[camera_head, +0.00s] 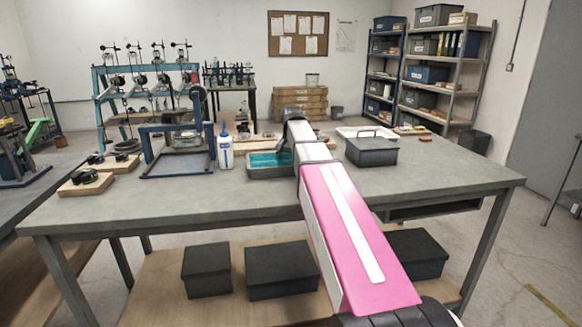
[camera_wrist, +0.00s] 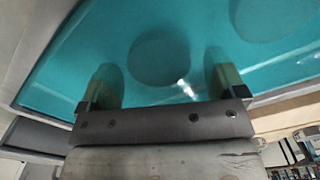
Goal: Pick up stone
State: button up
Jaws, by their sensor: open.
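A dark, rounded oval shape that looks like the stone (camera_wrist: 160,60) lies in teal liquid in the wrist view. The liquid fills a grey tray (camera_head: 256,174) on the workbench, left of my pink and white arm in the head view. My gripper (camera_wrist: 163,80) is open, with one finger on each side of the stone in the picture. The fingers are apart from the stone, and their tips look dim, perhaps under the liquid. I cannot tell the depth between fingers and stone.
A dark lidded box (camera_head: 371,152) stands right of the tray, near a white tray (camera_head: 362,132). A white and blue bottle (camera_head: 225,149) and a blue metal frame (camera_head: 178,150) stand to the left. The front right of the workbench (camera_head: 455,180) is clear.

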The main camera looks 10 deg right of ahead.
jog(key=c, duration=1)
jog(key=shift+c, duration=0.2)
jog(key=shift+r, duration=0.2)
